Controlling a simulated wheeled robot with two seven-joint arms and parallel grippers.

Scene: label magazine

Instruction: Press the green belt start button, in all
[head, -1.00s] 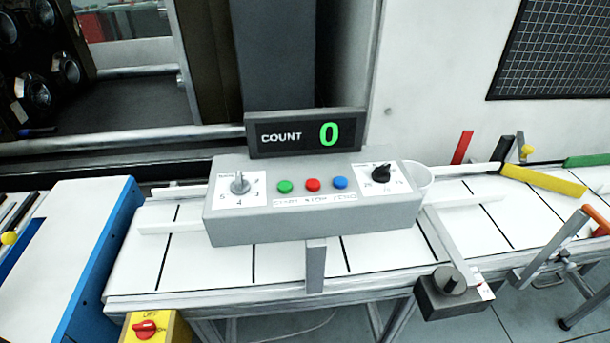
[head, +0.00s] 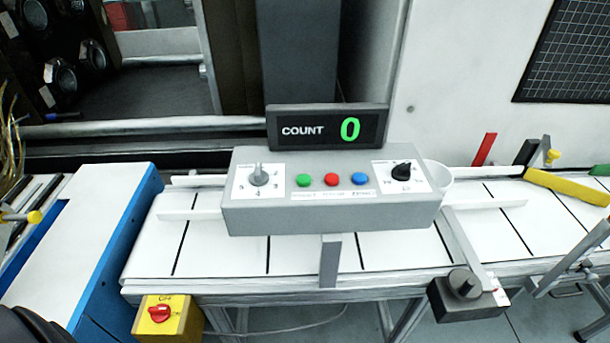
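The green belt start button (head: 304,180) is the leftmost of three round buttons on top of a grey control box (head: 330,217). A red button (head: 331,179) and a blue button (head: 359,178) sit to its right. The box stands over the white belt (head: 205,247). Neither of my grippers is in view, and nothing touches the buttons.
A grey dial (head: 259,175) and a black knob (head: 402,170) flank the buttons. A yellow box with a red switch (head: 159,313) hangs at the front left. Space above the box is clear.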

